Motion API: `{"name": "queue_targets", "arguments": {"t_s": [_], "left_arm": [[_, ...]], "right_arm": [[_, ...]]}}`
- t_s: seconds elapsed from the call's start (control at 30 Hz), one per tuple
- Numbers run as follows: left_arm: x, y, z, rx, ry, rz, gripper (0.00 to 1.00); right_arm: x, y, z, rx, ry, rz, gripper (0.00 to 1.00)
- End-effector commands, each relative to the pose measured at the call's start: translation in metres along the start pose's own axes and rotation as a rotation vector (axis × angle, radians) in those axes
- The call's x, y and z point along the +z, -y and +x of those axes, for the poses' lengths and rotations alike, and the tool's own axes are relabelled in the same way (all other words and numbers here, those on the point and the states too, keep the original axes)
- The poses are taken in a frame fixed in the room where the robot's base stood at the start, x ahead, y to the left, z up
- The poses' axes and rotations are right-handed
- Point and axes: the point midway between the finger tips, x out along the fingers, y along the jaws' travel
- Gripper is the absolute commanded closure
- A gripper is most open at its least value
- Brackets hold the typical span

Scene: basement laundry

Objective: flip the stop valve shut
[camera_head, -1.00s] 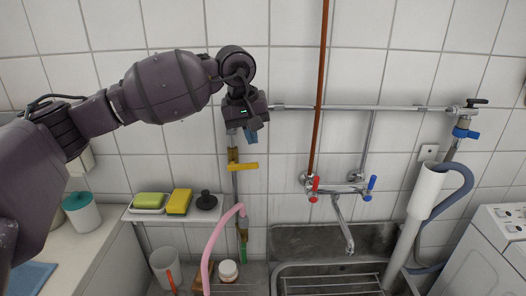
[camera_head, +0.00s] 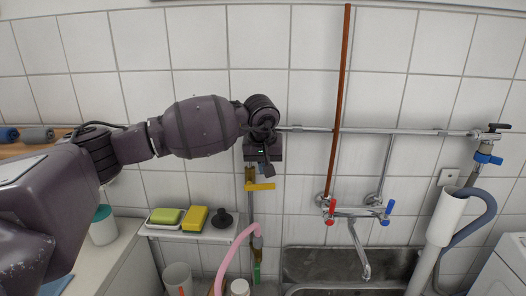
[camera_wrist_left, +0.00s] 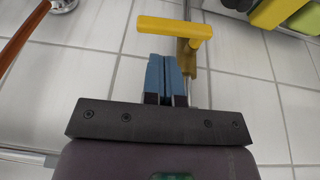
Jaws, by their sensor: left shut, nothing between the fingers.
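The stop valve has a yellow lever (camera_head: 260,187) on a brass body, on a vertical pipe below the horizontal wall pipe. The lever lies level, pointing right, across the pipe. My left gripper (camera_head: 267,168) is just above the lever in the head view. In the left wrist view the blue fingers (camera_wrist_left: 166,80) are shut with nothing between them. There the fingertips are close to the yellow lever (camera_wrist_left: 175,27); I cannot tell whether they touch it. My right gripper is not in view.
A pink hose (camera_head: 236,254) hangs below the valve. A mixer tap (camera_head: 358,213) and a copper-coloured pipe (camera_head: 341,100) are to the right.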

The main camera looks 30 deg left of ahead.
Motion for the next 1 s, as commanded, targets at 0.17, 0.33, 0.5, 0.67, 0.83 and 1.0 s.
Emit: {"name": "queue_targets", "arguments": {"t_s": [0.17,0.33,0.5,0.67,0.83,1.0], "left_arm": [[0.007,-0.002,0.020,0.000,0.002,0.001,1.00],[0.009,-0.002,0.028,0.001,0.000,0.001,1.00],[0.010,-0.003,0.029,0.001,0.000,0.001,1.00],[0.010,-0.003,0.029,0.001,0.000,0.001,1.00],[0.011,-0.004,0.035,0.000,0.001,0.002,1.00],[0.014,-0.006,0.046,0.000,0.003,0.002,1.00]], "right_arm": [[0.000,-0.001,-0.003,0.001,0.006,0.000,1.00],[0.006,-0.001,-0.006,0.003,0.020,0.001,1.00],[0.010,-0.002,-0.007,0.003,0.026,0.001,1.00],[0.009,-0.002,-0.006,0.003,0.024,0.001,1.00],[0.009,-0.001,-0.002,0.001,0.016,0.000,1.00],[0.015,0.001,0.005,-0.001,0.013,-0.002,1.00]]}}
